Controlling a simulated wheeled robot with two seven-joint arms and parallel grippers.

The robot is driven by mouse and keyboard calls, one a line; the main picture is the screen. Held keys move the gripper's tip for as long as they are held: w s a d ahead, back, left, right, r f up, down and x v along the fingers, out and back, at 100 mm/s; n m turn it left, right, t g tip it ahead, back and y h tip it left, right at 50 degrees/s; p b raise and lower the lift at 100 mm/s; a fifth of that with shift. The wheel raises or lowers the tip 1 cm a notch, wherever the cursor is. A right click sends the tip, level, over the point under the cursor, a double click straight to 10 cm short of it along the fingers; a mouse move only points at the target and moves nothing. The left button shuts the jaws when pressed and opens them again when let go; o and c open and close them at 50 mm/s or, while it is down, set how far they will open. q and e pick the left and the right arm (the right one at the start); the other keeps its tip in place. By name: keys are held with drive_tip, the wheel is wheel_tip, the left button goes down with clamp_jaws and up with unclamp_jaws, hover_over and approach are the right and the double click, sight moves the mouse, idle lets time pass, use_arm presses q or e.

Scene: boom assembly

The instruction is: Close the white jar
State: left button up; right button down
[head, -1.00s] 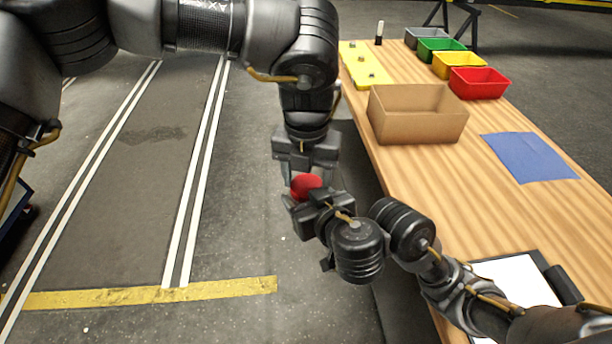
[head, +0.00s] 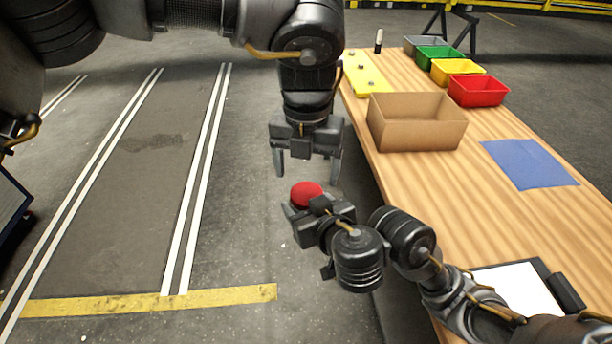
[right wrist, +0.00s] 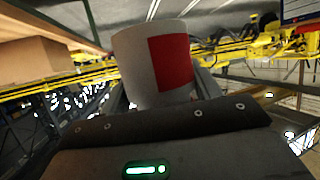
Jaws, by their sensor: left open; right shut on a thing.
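The white jar (right wrist: 135,65) stands large in the right wrist view, a white cylinder with a red patch on its side. My right gripper (head: 304,212) is shut on it and holds it out in the air, left of the table. In the head view a round red lid (head: 306,193) sits at the top of the held jar and hides most of the white body. I cannot tell how tightly the lid is seated. My left gripper (head: 307,170) is open and empty just above the lid, fingers pointing down and apart from it.
The wooden table (head: 450,200) is to the right. It bears a cardboard box (head: 415,135), a blue mat (head: 530,161), a clipboard (head: 520,287), a yellow plate (head: 362,75) and several coloured bins, including a red one (head: 478,92). Open floor lies below the grippers.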

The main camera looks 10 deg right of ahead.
sight(306, 193)
use_arm(q)
drive_tip(key=shift+w+r, duration=0.3)
drive_tip(key=shift+r, duration=0.3)
drive_tip(key=shift+c, duration=0.2)
drive_tip(key=shift+r+n, duration=0.35)
drive_tip(key=shift+n, duration=0.25)
drive_tip(key=n, duration=0.1)
drive_tip(key=r+n, duration=0.1)
drive_tip(key=n, duration=0.1)
drive_tip(key=shift+s, duration=0.1)
drive_tip(key=n, duration=0.4)
drive_tip(key=shift+s, duration=0.2)
drive_tip(key=shift+f, duration=4)
drive_tip(key=shift+c, duration=0.3)
